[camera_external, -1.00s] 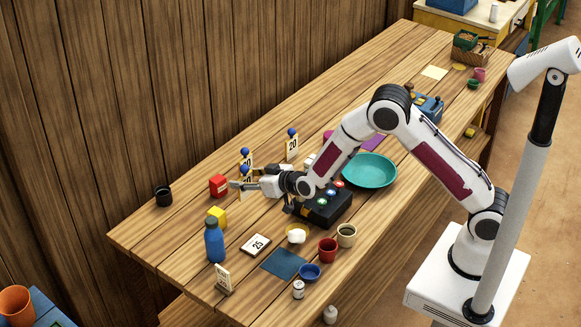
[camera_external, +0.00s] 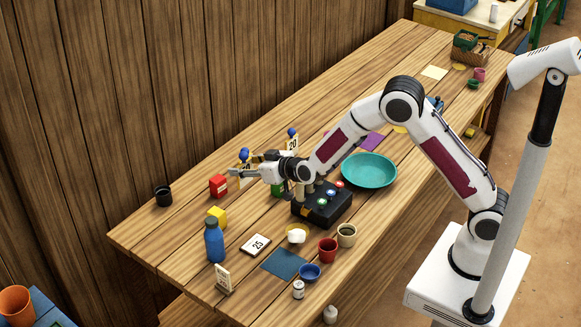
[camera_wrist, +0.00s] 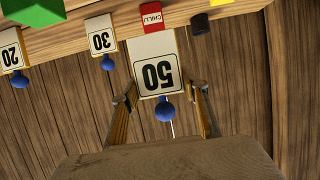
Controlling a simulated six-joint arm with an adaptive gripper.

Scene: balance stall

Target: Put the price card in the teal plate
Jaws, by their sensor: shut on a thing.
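My gripper (camera_external: 246,165) is at the left of the table. In the wrist view its fingers (camera_wrist: 165,95) are shut on a white price card marked 50 (camera_wrist: 157,72), with a blue ball at its edge. Price cards marked 30 (camera_wrist: 101,38) and 20 (camera_wrist: 12,58) stand beyond it. In the external view a card with a blue ball shows between the fingers, partly hidden. I cannot tell there which number it bears. The teal plate (camera_external: 369,171) lies empty to the right of my gripper.
The black button box (camera_external: 322,206) stands between my gripper and the plate. A red chilli box (camera_external: 218,185), yellow block (camera_external: 217,216), blue bottle (camera_external: 214,241), flat 25 card (camera_external: 256,244) and cups (camera_external: 327,250) stand nearby. The 20 card (camera_external: 292,143) stands behind.

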